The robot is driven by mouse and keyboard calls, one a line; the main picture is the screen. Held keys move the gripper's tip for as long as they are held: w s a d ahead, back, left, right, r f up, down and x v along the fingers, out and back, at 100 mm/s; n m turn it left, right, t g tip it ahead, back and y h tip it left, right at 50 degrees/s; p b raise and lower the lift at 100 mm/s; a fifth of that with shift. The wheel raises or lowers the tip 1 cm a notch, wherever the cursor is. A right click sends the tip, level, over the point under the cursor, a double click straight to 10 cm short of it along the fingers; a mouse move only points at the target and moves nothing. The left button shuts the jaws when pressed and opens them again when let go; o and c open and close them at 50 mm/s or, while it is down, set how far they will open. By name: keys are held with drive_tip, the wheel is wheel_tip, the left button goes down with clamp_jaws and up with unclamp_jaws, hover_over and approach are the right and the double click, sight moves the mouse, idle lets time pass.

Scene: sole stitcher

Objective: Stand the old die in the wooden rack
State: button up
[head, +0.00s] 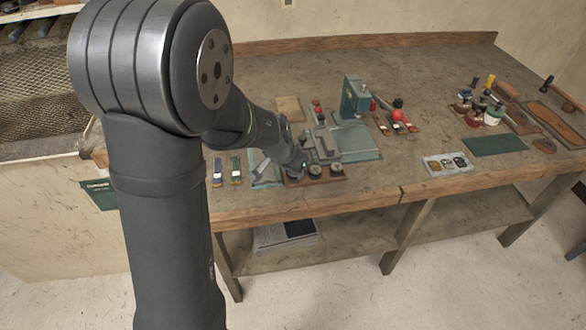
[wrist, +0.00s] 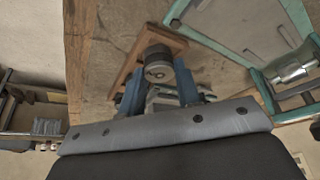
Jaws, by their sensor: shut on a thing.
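The wooden rack (head: 340,180) lies near the front edge of the bench, with two dark round dies (head: 326,170) standing on it right of my gripper. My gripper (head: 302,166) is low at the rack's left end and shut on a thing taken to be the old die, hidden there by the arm. In the wrist view, the blue fingers of my gripper (wrist: 160,85) have a grey piece between them. A dark round die with a grey face (wrist: 157,68) shows just ahead, over the rack (wrist: 177,42). I cannot tell whether the held die touches the rack.
Small bottles (head: 228,170) lie left of the gripper. A pale tray (head: 448,164) sits to the right, with bare bench between.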

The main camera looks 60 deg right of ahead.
drive_tip(key=shift+f, duration=0.15)
drive_tip(key=o, duration=1.1)
drive_tip(key=v, duration=1.2)
drive_tip(key=x, duration=1.2)
drive_tip(key=shift+r, duration=1.1)
